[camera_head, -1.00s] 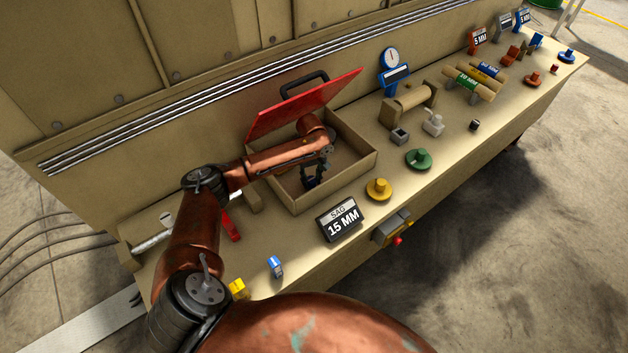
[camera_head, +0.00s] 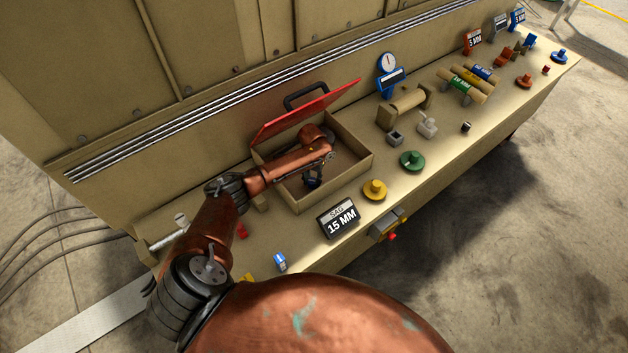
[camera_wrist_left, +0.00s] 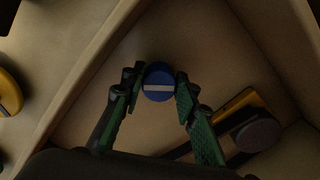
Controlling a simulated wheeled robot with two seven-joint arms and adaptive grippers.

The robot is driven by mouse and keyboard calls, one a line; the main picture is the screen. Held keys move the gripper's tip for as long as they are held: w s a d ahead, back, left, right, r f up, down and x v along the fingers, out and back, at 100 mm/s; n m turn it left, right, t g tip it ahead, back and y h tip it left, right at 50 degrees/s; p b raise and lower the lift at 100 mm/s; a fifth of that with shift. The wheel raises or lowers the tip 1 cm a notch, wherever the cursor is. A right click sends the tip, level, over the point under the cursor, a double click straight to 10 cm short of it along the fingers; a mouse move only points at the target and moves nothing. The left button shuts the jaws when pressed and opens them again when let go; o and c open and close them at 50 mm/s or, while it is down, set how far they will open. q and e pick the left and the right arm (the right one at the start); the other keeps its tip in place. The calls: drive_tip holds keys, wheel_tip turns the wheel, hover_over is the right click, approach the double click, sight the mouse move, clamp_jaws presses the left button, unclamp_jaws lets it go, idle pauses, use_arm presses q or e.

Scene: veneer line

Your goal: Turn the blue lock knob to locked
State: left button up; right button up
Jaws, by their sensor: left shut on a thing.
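The blue knob (camera_wrist_left: 159,82) is round with a white bar across its face, and it shows inside the box in the left wrist view. The white bar lies nearly level in that view. My left gripper (camera_wrist_left: 157,86) is shut on the knob, one finger on each side. In the head view my left gripper (camera_head: 313,178) reaches down into the open tan box (camera_head: 345,187), and the knob is hidden there. The red lid (camera_head: 300,112) with a dark handle stands raised at the back of the box. My right gripper is not in view.
A yellow and dark part (camera_wrist_left: 245,122) lies right of the fingers. A 15 MM sign (camera_head: 339,219), yellow knob (camera_head: 374,190) and green knob (camera_head: 412,160) stand by the box. Another blue knob (camera_head: 559,56) is at the far right.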

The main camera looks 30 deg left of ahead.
use_arm(q)
drive_tip(key=m, duration=0.1)
drive_tip(key=m+p, duration=0.1)
drive_tip(key=m, duration=0.1)
drive_tip(key=shift+a+r+m, duration=0.15)
drive_tip(key=shift+a+m, duration=0.05)
drive_tip(key=shift+m, duration=0.1)
drive_tip(key=m+p, duration=0.1)
drive_tip(key=m, duration=0.2)
drive_tip(key=shift+w+d+m, duration=0.1)
drive_tip(key=shift+m, duration=0.6)
drive_tip(key=shift+d, duration=0.15)
drive_tip(key=o, duration=1)
drive_tip(key=shift+o, duration=0.7)
